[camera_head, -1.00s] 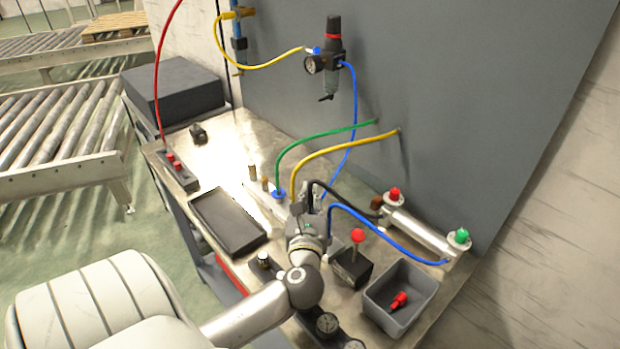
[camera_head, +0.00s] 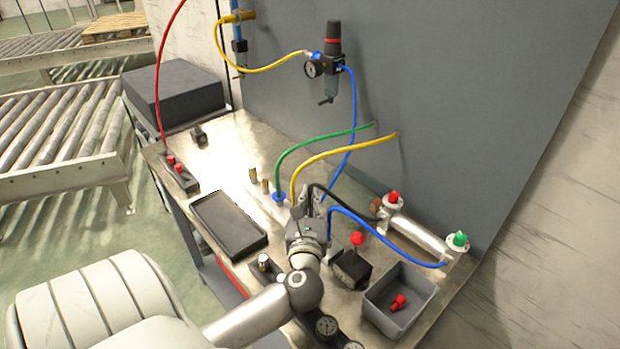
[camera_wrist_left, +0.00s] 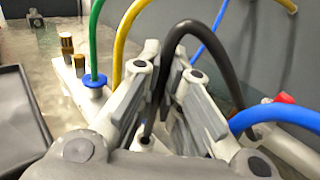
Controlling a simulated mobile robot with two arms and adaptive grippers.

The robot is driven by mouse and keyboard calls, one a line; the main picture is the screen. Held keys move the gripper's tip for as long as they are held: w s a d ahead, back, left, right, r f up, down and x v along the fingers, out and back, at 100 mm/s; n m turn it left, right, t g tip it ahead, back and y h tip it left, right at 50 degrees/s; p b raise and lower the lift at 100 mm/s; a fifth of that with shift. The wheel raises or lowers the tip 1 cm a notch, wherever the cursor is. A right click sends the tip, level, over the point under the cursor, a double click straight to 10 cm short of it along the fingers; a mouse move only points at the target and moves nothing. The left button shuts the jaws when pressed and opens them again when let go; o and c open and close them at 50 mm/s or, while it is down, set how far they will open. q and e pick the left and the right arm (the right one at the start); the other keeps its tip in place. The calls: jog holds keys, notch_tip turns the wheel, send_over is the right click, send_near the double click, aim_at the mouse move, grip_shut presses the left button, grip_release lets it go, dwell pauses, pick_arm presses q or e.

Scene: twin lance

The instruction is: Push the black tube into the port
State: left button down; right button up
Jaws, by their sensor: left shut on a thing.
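The black tube (camera_head: 345,197) arches from my left gripper (camera_head: 309,203) to the left end of the silver cylinder (camera_head: 418,233). In the left wrist view, the black tube (camera_wrist_left: 178,38) passes down between the fingers of my left gripper (camera_wrist_left: 172,100), which are shut on it. Its lower end comes down to the pale port block (camera_wrist_left: 146,145); the port and the depth of the tube are hidden by the fingers. The block also shows partly in the head view (camera_head: 266,203), behind the gripper. My right gripper is in neither view.
Green (camera_head: 320,139) and yellow (camera_head: 340,145) tubes rise beside the gripper, and a blue tube (camera_head: 385,235) curves on its right. A black tray (camera_head: 230,222) lies left. A lever valve (camera_head: 350,268) and a grey bin (camera_head: 400,300) stand right.

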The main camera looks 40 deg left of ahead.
aim_at(310, 211)
pick_arm(q)
jog(key=shift+f+b, duration=0.7)
jog(key=shift+f, duration=0.85)
jog(key=c, duration=1.5)
grip_release()
jog(key=shift+r, duration=0.1)
notch_tip(310, 211, up, 10)
jog(key=shift+f, duration=0.1)
